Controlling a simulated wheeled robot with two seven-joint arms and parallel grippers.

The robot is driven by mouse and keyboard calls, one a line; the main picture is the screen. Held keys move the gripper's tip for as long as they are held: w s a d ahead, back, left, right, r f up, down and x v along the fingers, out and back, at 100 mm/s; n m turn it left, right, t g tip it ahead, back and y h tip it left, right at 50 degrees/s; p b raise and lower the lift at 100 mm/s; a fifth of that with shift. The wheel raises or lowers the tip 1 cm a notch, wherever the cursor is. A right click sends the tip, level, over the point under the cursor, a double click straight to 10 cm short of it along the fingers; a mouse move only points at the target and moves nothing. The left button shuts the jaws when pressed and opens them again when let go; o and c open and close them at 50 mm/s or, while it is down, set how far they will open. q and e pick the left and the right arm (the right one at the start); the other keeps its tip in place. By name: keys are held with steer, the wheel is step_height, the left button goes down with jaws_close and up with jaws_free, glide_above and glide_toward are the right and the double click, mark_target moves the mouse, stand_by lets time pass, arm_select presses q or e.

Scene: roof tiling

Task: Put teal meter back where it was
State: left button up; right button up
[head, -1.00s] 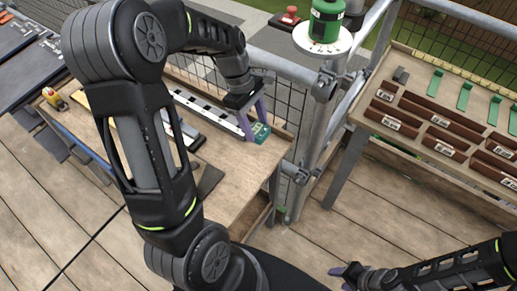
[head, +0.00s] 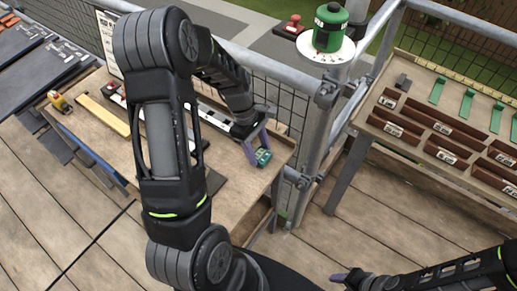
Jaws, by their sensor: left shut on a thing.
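The teal meter (head: 263,157) is a small teal block near the right end of the wooden bench (head: 228,207). My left gripper (head: 255,153), with purple fingers, is shut on it. The picture does not clearly show whether the meter touches the bench top or is just above it. My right gripper (head: 345,277) is at the bottom edge, low over the deck and far from the meter; its fingers are too small to read.
A metal scaffold post and rail (head: 318,125) stand close to the right of the meter. A green canister (head: 329,28) sits on a white round plate. A rack of brown tiles (head: 440,122) is at right.

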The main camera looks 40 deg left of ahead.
arm_select(q)
steer(key=shift+f, duration=0.2)
steer(key=o, duration=1.4)
steer(key=shift+r, duration=0.15)
steer(key=b+v, duration=0.1)
steer(key=v, duration=1.1)
